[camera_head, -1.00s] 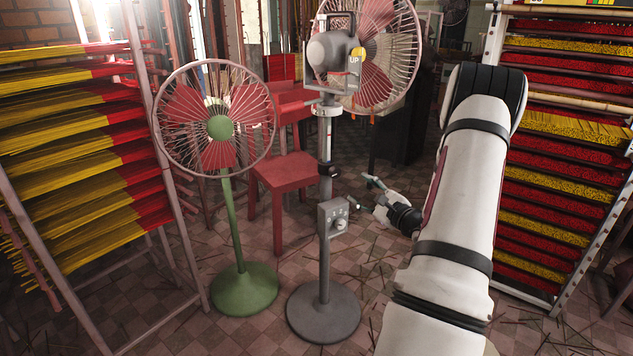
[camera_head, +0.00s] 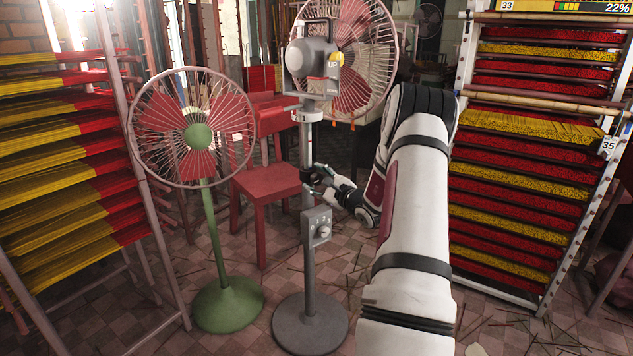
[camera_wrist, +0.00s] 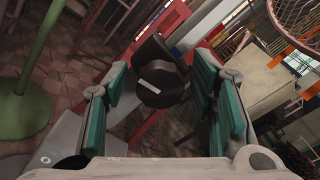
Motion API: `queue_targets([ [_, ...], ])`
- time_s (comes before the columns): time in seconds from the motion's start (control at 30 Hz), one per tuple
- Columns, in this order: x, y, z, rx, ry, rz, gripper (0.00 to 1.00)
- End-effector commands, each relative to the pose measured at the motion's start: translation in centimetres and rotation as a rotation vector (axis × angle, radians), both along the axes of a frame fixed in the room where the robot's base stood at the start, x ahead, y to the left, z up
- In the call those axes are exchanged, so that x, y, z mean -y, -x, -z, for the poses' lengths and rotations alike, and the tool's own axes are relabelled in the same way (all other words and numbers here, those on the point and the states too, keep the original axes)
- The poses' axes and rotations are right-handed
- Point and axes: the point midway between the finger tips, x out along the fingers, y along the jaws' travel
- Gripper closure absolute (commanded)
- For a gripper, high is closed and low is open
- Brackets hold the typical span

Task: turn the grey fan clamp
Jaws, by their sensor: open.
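The grey fan (camera_head: 309,263) stands upright on a round dark base. Its dark clamp (camera_head: 308,176) sits partway up the pole, above the control box (camera_head: 317,228). My gripper (camera_head: 322,181) is at the clamp, reaching in from the right. In the wrist view the clamp's dark faceted knob (camera_wrist: 161,84) lies between the two open teal-padded fingers of my gripper (camera_wrist: 160,75). Gaps show on both sides of the knob, and I cannot tell if any pad touches it. The fingers partly cover the clamp in the head view.
A green fan (camera_head: 213,240) stands close on the left. A red chair (camera_head: 270,187) is behind the grey fan. Racks of incense sticks stand at the left (camera_head: 75,170) and right (camera_head: 525,180). Loose sticks litter the tiled floor.

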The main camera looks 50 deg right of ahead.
Motion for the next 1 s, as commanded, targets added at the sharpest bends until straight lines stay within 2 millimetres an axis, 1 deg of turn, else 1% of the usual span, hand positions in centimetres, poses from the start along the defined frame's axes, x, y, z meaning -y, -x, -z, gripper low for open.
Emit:
queue_targets([
  [0.2,0.00,-0.04,0.00,0.000,-0.001,0.000,0.48],
  [0.23,-0.01,-0.03,0.01,0.000,-0.001,0.000,0.53],
  [0.27,-0.01,-0.03,0.01,0.000,-0.001,0.000,0.60],
  [0.3,-0.01,-0.03,0.01,0.000,-0.001,0.000,0.69],
  [0.37,-0.02,-0.04,0.00,0.000,-0.001,0.000,0.82],
  [0.4,-0.03,-0.04,0.01,0.000,-0.001,0.000,0.91],
  [0.43,-0.03,-0.03,0.01,0.000,-0.001,0.000,0.97],
  [0.77,-0.03,-0.03,-0.02,0.008,-0.030,-0.001,0.97],
  [1.0,-0.01,-0.05,-0.10,0.041,-0.150,-0.001,0.97],
])
